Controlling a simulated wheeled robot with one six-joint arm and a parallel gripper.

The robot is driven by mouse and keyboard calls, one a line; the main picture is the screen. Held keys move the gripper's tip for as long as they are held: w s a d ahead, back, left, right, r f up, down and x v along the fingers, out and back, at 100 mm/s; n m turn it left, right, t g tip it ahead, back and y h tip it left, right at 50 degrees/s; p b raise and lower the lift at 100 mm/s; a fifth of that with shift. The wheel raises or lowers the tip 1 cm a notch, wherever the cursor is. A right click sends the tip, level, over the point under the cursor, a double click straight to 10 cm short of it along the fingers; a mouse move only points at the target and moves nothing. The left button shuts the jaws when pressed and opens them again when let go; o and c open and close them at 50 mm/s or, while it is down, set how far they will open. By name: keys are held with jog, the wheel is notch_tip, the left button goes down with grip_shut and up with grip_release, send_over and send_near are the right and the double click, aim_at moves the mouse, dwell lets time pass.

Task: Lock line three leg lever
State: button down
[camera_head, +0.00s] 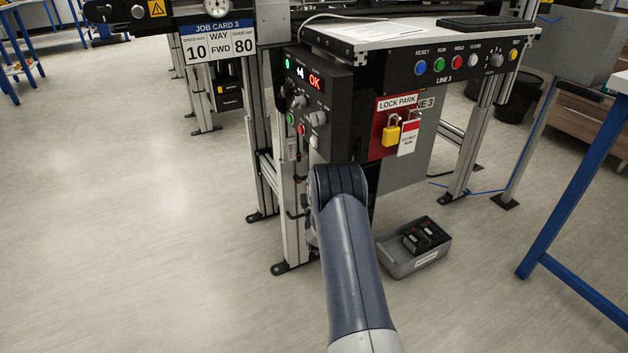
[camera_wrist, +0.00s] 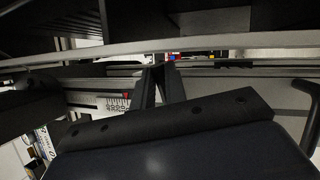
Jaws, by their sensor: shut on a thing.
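The line three control box (camera_head: 318,110) with a lit "OK" sits on the line three conveyor frame, above its aluminium leg (camera_head: 290,205). My arm reaches in front of this leg and hides my gripper in the head view. In the wrist view the two dark fingers of my gripper (camera_wrist: 158,78) stand close together under a long pale rail (camera_wrist: 100,49). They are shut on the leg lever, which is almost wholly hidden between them. A white scale with a red mark (camera_wrist: 113,103) shows just left of the fingers.
A red lock park board (camera_head: 384,148) with a yellow padlock (camera_head: 391,132) and a tag (camera_head: 409,139) hangs right of the control box. A grey bin (camera_head: 405,267) lies on the floor by my arm. A blue-legged table (camera_head: 575,200) stands at right. The floor at left is clear.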

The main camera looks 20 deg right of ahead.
jog(key=shift+f+m, duration=0.1)
jog(key=shift+m, duration=0.2)
jog(key=shift+s+a+f+m+g+y+p, duration=0.15)
jog(key=shift+a+f+m+g+y, duration=0.85)
jog(key=shift+m, duration=1.65)
jog(key=shift+w+a+f+m+g+y+p, duration=0.1)
jog(key=shift+a+f+m+g+y, duration=0.9)
jog(key=shift+m, duration=1.7)
jog(key=shift+s+a+f+m+g+y+p, duration=0.25)
jog(key=shift+m+g+y, duration=0.45)
jog(key=shift+m+g, duration=1.35)
jog(key=shift+w+a+f+m+t, duration=0.1)
jog(key=shift+w+a+m+t, duration=0.1)
jog(key=shift+m+t, duration=0.5)
jog(key=c, duration=1.4)
grip_release()
jog(key=shift+c, duration=0.2)
jog(key=shift+d, duration=0.1)
jog(key=p+v, duration=0.3)
jog(key=v, duration=0.8)
jog(key=shift+p, duration=0.3)
